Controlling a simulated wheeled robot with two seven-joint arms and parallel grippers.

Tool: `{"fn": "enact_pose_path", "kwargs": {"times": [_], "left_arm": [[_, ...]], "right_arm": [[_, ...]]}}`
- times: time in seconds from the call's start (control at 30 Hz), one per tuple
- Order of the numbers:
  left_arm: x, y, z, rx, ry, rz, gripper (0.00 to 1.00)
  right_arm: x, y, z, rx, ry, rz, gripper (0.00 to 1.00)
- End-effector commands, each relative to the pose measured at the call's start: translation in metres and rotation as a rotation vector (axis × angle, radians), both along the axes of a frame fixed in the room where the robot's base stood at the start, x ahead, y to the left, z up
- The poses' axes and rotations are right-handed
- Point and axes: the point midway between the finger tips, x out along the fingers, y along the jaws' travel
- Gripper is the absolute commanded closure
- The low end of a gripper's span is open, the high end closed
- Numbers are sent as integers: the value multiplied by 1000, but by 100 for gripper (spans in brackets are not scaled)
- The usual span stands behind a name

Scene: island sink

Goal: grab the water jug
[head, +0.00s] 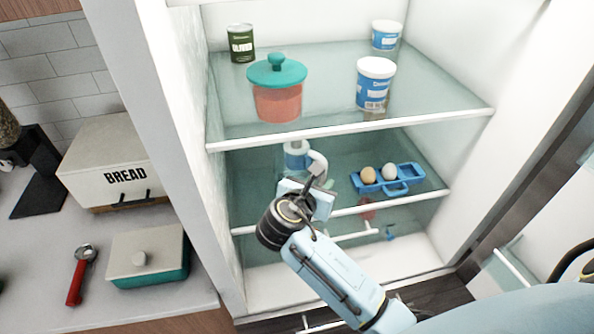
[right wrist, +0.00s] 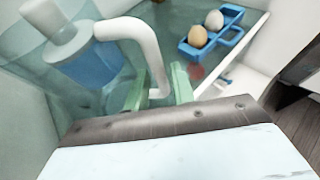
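The water jug (head: 296,158) stands on the middle fridge shelf, partly hidden behind my right gripper (head: 318,192). In the right wrist view the jug (right wrist: 88,65) is clear with blue contents and a white top. Its pale curved handle (right wrist: 135,32) reaches toward me and bends down between the two green fingers of my right gripper (right wrist: 158,90). The fingers stand on either side of the handle with a gap showing, so the gripper looks open around it. The fingertips' far ends are partly hidden by the handle. My left gripper is not in view.
A blue egg tray (head: 404,187) with two eggs sits right of the jug. On the shelf above (head: 330,130) stand a red pot with teal lid (head: 277,100), a can (head: 241,44) and two tubs. The fridge's left wall (head: 185,130) is close. A bread box (head: 112,165) stands outside.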

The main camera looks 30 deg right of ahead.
Motion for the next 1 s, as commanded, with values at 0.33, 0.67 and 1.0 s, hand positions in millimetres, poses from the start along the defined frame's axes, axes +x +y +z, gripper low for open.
{"fn": "enact_pose_path", "kwargs": {"times": [0.33, 0.67, 1.0], "left_arm": [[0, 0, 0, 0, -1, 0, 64], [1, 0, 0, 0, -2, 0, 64], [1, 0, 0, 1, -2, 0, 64]], "right_arm": [[14, -17, -9, 0, -1, 2, 75], [13, -17, -9, 1, 0, 2, 100], [14, -16, -7, 1, -6, 1, 100]]}}
